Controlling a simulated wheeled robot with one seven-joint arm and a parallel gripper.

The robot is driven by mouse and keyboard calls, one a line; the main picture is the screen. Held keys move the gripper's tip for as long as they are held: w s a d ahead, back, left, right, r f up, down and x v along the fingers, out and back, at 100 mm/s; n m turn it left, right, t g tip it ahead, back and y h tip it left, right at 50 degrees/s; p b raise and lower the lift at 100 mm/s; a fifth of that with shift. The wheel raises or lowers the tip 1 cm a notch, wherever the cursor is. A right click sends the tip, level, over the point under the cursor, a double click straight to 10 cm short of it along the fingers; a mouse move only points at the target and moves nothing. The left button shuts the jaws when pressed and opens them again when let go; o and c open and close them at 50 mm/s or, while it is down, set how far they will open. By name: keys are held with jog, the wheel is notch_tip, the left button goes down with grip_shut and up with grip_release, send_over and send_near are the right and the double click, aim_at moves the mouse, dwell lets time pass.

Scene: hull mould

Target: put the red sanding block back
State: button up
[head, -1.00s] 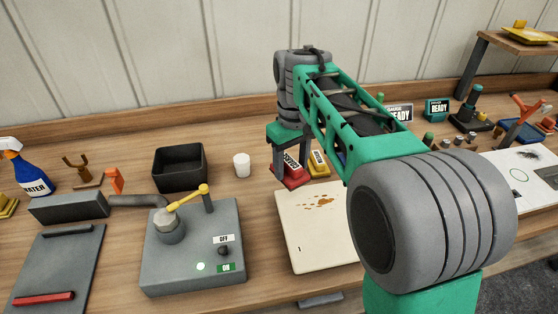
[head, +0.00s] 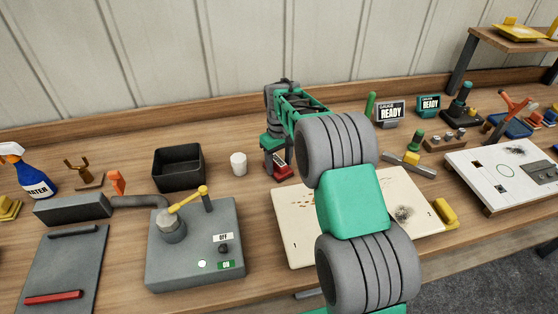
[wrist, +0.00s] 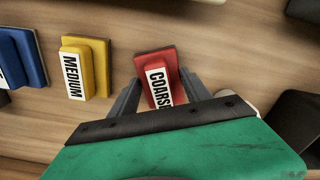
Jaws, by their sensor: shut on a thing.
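The red sanding block, labelled COARSE (wrist: 157,78), sits between the two fingers of my gripper (wrist: 160,84) in the wrist view, with a finger along each side. My gripper is shut on it. In the head view a small part of the red block (head: 282,170) shows below my gripper (head: 274,156), behind the pale panel. It is at or very close to the bench top; I cannot tell if it touches. A yellow block labelled MEDIUM (wrist: 86,66) and a blue block (wrist: 22,58) stand in a row beside it in the wrist view.
A white cup (head: 238,164) and a black bin (head: 178,167) stand left of my gripper. A pale stained panel (head: 292,240) lies in front, partly hidden by my arm. A grey switch box (head: 195,265) with a yellow lever is at front left.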

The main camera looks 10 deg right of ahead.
aim_at(279, 161)
jog(key=o, duration=1.3)
jog(key=shift+r, duration=0.35)
notch_tip(279, 161, up, 12)
jog(key=b, duration=0.1)
jog(key=s+r+m+t, duration=0.1)
jog(key=s+r, duration=0.3)
jog(key=s, duration=0.4)
jog(key=s+f+m+t, duration=0.1)
jog(key=s+f, duration=0.1)
jog(key=s, duration=0.4)
jog(key=s+f+m, duration=0.1)
jog(key=s+f, duration=0.1)
jog(key=s, duration=0.5)
jog(key=s+f+m+t, duration=0.1)
jog(key=s+f, duration=0.1)
jog(key=s, duration=0.5)
jog(key=shift+s+a+f+t, duration=0.1)
jog(key=shift+a+f+t, duration=0.1)
jog(key=shift+t, duration=0.1)
